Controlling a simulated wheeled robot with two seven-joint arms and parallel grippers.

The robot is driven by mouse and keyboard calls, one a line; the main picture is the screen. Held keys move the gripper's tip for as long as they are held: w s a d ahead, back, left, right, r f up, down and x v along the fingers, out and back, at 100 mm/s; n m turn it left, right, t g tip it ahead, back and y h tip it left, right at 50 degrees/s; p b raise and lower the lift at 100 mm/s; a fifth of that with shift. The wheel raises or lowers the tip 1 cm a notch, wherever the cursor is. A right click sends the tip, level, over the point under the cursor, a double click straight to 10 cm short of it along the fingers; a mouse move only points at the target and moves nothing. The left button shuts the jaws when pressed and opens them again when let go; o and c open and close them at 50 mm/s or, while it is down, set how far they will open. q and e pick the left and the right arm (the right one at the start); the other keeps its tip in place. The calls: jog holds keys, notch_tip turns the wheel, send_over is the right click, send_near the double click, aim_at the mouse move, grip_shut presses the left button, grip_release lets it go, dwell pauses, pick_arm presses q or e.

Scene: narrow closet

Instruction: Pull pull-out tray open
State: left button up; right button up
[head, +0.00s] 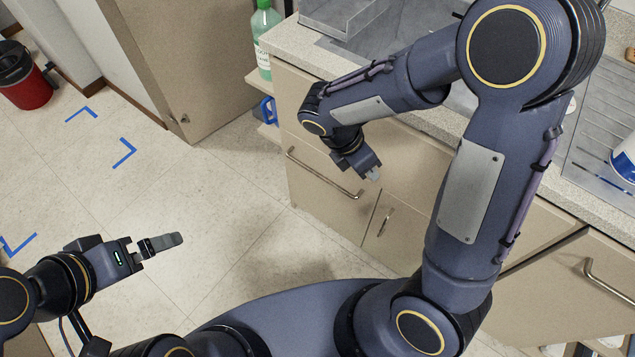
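The cabinet under the counter has a front panel with a long bar handle (325,174) and, to its right, a door with a short handle (385,222). Another bar handle (607,281) is on the front at the far right.
A green bottle (264,40) and a blue object (268,111) stand on shelves at the cabinet's left end. The counter (290,42) runs above the fronts. A white-blue container (625,158) stands at right. A red bin (27,85) is far left. Floor between is clear.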

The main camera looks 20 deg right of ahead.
jog(key=w+a+f+n+t+h+b, duration=0.2)
jog(key=w+f+n+h, duration=0.1)
jog(key=f+n, duration=0.25)
jog(key=w+a+f+n+t+h+b, duration=0.1)
jog(key=w+a+f+n+h+b, duration=0.15)
jog(key=f+n, duration=0.3)
jog(key=n+t+h+b, duration=0.25)
jog(key=n+t, duration=0.55)
jog(key=n, duration=0.4)
send_near(320, 175)
jog(key=w+d+y, duration=0.1)
jog(key=w+d, duration=0.1)
jog(key=b+x, duration=0.1)
jog(key=x, duration=0.6)
jog(key=shift+d+f, duration=0.25)
jog(key=shift+s, duration=0.1)
jog(key=shift+c, duration=0.5)
grip_shut()
